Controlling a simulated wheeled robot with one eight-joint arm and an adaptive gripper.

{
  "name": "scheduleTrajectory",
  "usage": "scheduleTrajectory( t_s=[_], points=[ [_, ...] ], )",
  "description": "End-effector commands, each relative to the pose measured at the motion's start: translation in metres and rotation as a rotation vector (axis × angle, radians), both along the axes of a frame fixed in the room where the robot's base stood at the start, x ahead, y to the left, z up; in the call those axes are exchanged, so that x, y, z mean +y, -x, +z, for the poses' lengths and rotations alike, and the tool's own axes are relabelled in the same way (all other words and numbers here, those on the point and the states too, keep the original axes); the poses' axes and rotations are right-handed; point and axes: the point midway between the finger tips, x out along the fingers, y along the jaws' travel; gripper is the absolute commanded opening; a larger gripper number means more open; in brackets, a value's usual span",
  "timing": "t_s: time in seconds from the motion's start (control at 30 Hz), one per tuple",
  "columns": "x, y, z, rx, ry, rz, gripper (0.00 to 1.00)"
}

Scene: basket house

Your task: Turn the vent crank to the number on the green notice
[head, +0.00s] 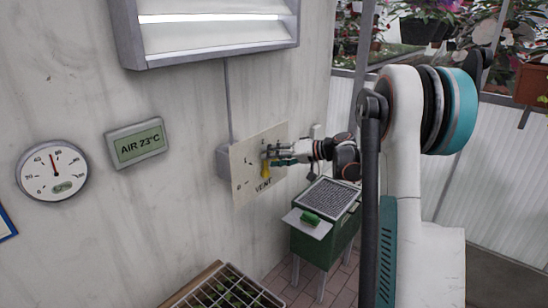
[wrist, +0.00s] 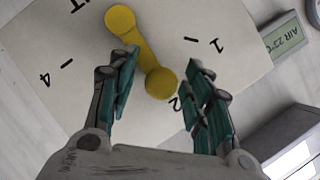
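The pale vent panel (head: 244,172) is on the wall, with "VENT" and dial numbers. The yellow crank (head: 265,171) hangs below my gripper (head: 268,156) in the head view. In the wrist view the panel (wrist: 90,108) looks upside down, with 4, 1 and 2 readable. The crank (wrist: 138,45) runs from one round end by "VENT" to another near the 2. My gripper (wrist: 160,88) has its fingers apart, one on each side of that nearer end. I see a gap on the right; contact on the left is unclear. No green notice with a readable number shows.
A gauge (head: 53,171) and an "AIR 23°C" display (head: 136,142) are on the wall. A green stand with a grille (head: 330,197) is below the panel. A wire-covered seedling tray (head: 224,290) is at the bottom. A blue-edged sign (head: 5,225) is cut off at left.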

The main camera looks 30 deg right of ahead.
Motion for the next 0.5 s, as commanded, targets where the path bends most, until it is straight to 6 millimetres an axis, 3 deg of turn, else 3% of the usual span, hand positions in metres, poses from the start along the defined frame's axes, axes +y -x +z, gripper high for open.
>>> scheduleTrajectory(
  t_s=[0.27, 0.5],
  points=[
    [-0.006, 0.007, 0.003, -0.001, 0.000, -0.001, 0.45],
    [-0.032, 0.039, 0.017, 0.000, -0.001, -0.004, 0.45]
  ],
)
